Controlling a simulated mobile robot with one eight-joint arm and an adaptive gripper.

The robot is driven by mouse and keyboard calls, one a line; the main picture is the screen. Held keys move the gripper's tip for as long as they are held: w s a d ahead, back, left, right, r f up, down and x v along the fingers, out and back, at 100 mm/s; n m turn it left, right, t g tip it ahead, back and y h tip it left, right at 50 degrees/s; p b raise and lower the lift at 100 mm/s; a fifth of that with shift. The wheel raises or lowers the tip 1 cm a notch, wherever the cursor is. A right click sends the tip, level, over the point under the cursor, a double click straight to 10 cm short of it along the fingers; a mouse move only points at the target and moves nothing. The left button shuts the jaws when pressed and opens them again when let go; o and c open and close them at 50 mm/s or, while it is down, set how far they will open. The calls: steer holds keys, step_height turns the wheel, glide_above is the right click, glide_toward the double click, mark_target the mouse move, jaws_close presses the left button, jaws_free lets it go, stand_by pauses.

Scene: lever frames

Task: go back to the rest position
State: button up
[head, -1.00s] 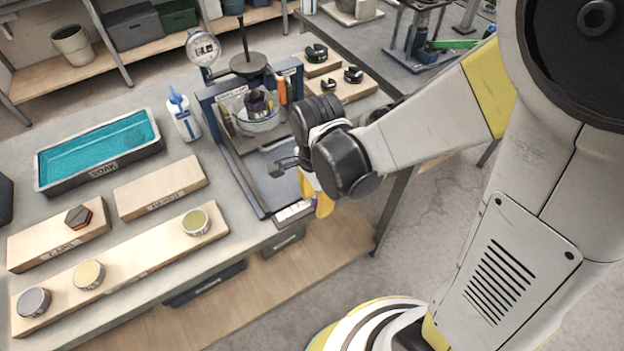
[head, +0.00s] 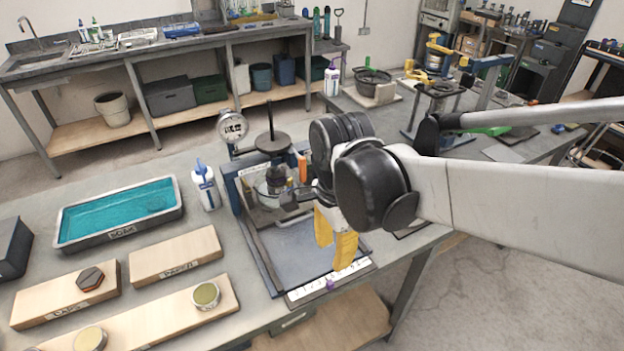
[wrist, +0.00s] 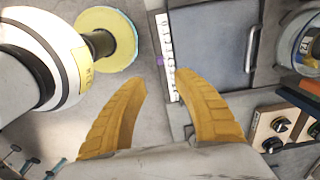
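My gripper (head: 335,243) has two yellow fingers. In the head view it hangs over the right front part of the blue-framed press station (head: 262,262), above its grey plate. In the wrist view my gripper (wrist: 158,98) has its fingers spread apart with nothing between them. The floor and the station's white scale strip (wrist: 165,55) show beyond the fingertips. I cannot tell the exact height above the station.
A dial gauge (head: 232,127) and a dark round weight (head: 272,142) stand at the station's back. Another bench (head: 505,148) stands at the back right.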

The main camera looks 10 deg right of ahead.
steer(key=shift+d, duration=0.1)
steer(key=s+d+r+n+t, duration=0.1)
steer(key=d+r+n+t, duration=0.1)
steer(key=n, duration=0.5)
steer(key=s+d+r+n+t, duration=0.1)
steer(key=d+r+n+t, duration=0.1)
steer(key=d+n+t, duration=0.3)
steer(key=shift+s+d+r+n, duration=0.35)
steer(key=shift+d+n, duration=0.2)
steer(key=shift+n, duration=0.65)
stand_by(1.2)
